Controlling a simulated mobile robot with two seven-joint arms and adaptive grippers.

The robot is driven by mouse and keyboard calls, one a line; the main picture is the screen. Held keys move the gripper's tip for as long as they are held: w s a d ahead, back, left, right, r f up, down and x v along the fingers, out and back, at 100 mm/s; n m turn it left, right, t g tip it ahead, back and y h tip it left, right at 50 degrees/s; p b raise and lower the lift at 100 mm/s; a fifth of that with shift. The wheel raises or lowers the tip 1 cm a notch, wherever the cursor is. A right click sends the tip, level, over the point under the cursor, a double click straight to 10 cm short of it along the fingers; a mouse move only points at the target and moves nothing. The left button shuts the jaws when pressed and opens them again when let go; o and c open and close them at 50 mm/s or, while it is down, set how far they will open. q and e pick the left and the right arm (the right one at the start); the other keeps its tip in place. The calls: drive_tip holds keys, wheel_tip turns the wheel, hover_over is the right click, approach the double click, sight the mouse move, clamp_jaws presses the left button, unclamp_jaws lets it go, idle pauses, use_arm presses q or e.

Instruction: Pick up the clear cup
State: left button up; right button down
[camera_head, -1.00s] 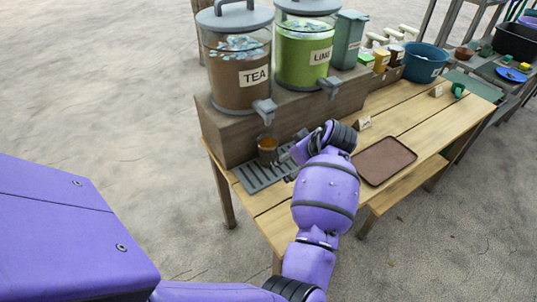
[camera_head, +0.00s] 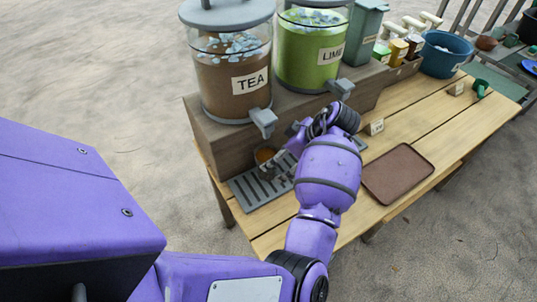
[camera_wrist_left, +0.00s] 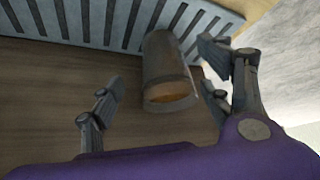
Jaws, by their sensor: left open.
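The clear cup (camera_head: 265,156) stands on the grey slotted drip tray (camera_head: 245,198) below the tea dispenser's tap, with orange-brown contents. In the head view my left gripper (camera_head: 286,160) is just to the right of the cup and partly covers it. In the left wrist view the cup (camera_wrist_left: 166,62) appears between the spread fingers of my left gripper (camera_wrist_left: 160,88), nearer the right finger. The left finger shows a clear gap to it. Whether any finger touches the cup cannot be told. My right gripper is not in view.
The tea dispenser (camera_head: 228,85) and lime dispenser (camera_head: 312,55) stand on a wooden riser (camera_head: 205,140) behind the cup, their taps close above my gripper. A brown tray (camera_head: 398,173) lies on the table to the right. A blue tub (camera_head: 445,55) stands farther back.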

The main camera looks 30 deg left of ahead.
use_arm(q)
drive_tip(key=shift+s+x, duration=0.15)
drive_tip(key=shift+x, duration=0.6)
drive_tip(key=shift+s+x, duration=0.15)
drive_tip(key=shift+x, duration=0.65)
drive_tip(key=x, duration=0.4)
drive_tip(key=shift+a+p, duration=0.3)
drive_tip(key=shift+w, duration=0.1)
drive_tip(key=c, duration=1.7)
